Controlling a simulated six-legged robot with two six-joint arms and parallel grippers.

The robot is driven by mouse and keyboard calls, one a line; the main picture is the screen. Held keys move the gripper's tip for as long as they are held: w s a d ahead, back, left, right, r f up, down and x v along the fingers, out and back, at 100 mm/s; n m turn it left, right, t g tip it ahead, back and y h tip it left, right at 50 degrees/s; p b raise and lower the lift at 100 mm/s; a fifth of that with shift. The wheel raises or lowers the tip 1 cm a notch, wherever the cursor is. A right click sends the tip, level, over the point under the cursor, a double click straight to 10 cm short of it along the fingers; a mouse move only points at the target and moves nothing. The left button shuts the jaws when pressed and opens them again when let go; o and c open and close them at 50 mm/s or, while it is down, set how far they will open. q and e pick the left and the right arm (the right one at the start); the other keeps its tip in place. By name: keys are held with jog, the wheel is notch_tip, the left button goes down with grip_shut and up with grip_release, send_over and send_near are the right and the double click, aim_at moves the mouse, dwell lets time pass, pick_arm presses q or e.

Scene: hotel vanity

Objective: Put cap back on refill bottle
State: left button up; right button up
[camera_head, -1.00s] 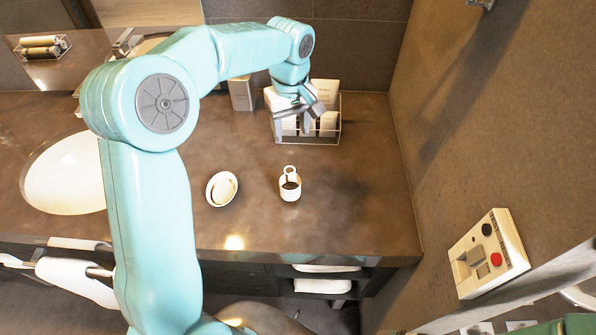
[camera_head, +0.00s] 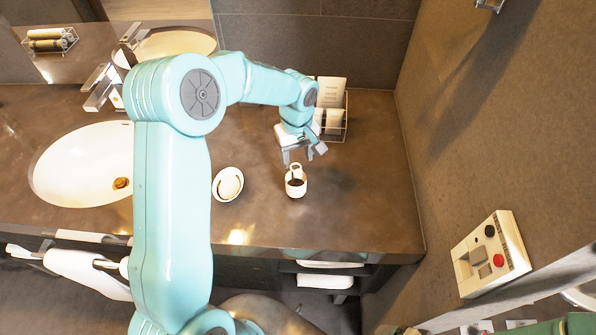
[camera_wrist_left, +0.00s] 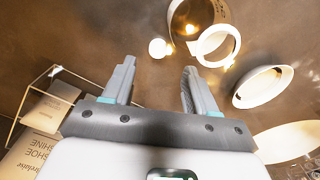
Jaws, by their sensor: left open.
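The refill bottle (camera_head: 297,187) is small and white with a dark band and a pale ring at its top. It stands on the brown counter. In the left wrist view the bottle (camera_wrist_left: 190,18) is at the top, cut by the frame edge, with its white ring (camera_wrist_left: 234,45) beside it. A small white round piece (camera_wrist_left: 157,47) lies next to it; it may be the cap, but I cannot tell. My left gripper (camera_head: 304,158) is open and empty, above the counter just behind the bottle. Its fingers (camera_wrist_left: 155,85) are apart in the wrist view.
A white oval dish (camera_head: 228,184) sits left of the bottle. A wire rack (camera_head: 345,125) with boxes and cards stands behind the gripper. The sink (camera_head: 80,165) is at far left, the wall at right. The counter right of the bottle is clear.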

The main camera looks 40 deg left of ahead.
pick_arm(q)
jog(key=shift+w+f, duration=0.15)
jog(key=shift+f, duration=0.2)
jog(key=f+p, duration=0.2)
jog(key=f, duration=0.3)
jog(key=shift+d, duration=0.2)
jog(key=shift+c, duration=0.9)
jog(key=c, duration=0.6)
grip_shut()
